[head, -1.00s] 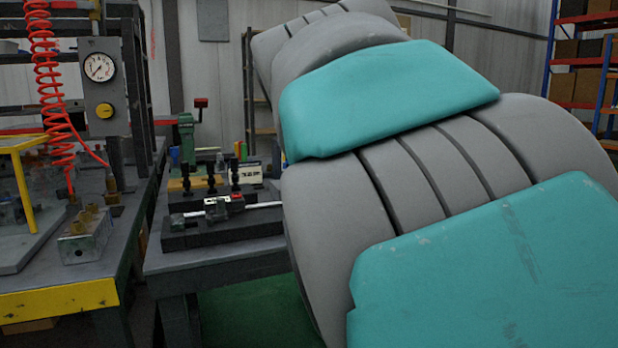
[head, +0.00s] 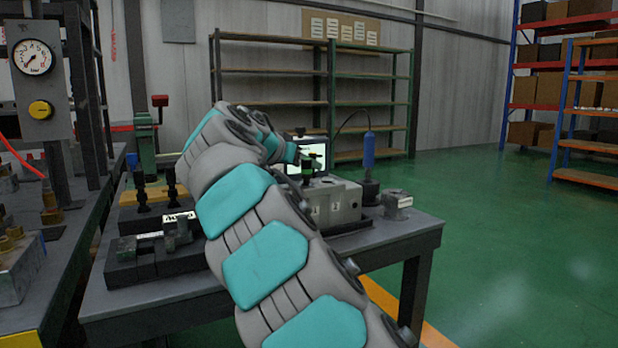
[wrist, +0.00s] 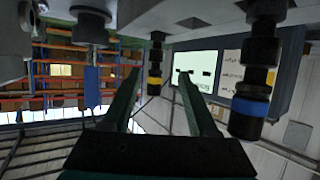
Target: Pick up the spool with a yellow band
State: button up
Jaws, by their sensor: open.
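In the wrist view, which is upside down, the black spool with a yellow band (wrist: 155,78) stands on the grey valve block (wrist: 25,55). It appears between the fingertips of my gripper (wrist: 160,76), which is open and empty. I cannot tell whether the spool is between the fingers or a little beyond them. A larger black spool with a blue band (wrist: 249,106) stands close by, right of the right finger. In the head view my arm reaches to the block (head: 337,205); a dark spool (head: 307,170) shows there, its band unclear.
A lit screen (head: 314,152) stands behind the block. Black spools (head: 142,192) and a dark fixture (head: 150,255) are on the left.

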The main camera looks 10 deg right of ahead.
jog(key=x, duration=0.6)
jog(key=shift+d+f, duration=0.4)
jog(key=shift+s, duration=0.1)
grip_shut()
dwell(0.3)
